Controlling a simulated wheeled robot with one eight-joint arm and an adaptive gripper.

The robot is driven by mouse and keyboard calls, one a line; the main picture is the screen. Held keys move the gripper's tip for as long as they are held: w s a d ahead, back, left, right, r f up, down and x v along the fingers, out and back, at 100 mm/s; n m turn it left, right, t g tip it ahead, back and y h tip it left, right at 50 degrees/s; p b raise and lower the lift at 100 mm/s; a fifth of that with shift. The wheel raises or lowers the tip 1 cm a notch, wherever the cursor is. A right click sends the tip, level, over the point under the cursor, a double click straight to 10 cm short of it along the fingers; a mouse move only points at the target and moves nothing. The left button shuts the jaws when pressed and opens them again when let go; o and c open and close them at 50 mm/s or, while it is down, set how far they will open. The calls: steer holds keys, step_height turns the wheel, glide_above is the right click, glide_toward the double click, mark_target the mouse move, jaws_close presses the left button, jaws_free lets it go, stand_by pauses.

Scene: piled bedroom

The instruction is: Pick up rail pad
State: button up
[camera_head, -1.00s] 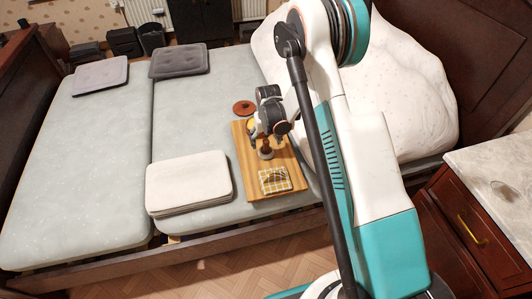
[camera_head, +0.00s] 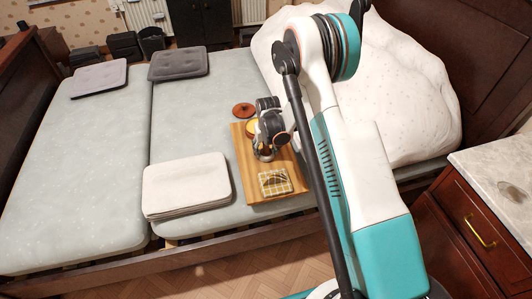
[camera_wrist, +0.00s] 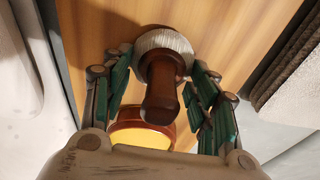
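No thing is clearly identifiable as the rail pad. In the wrist view, a dark brown knobbed handle on a pale ribbed round base (camera_wrist: 168,42) stands on the wooden board (camera_wrist: 230,22). My gripper (camera_wrist: 160,85) is open, with its teal-and-dark fingers on either side of the handle and gaps showing between. A yellow round thing with a brown rim (camera_wrist: 142,136) lies beside it, partly hidden by my gripper. In the head view, my gripper (camera_head: 266,148) is low over the board (camera_head: 246,172) and largely hides the handled thing.
The board lies on the bed. A yellow plaid item (camera_head: 274,182) lies on its near end, and a brown disc (camera_head: 244,110) behind it. A white folded stack (camera_head: 187,183) lies left. A large white pillow-like mound (camera_head: 400,90) rises right.

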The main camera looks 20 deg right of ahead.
stand_by(0.3)
step_height(320, 180, up, 20)
steer(key=p, duration=0.7)
steer(key=o, duration=0.5)
steer(key=c, duration=0.4)
steer(key=shift+d, duration=0.1)
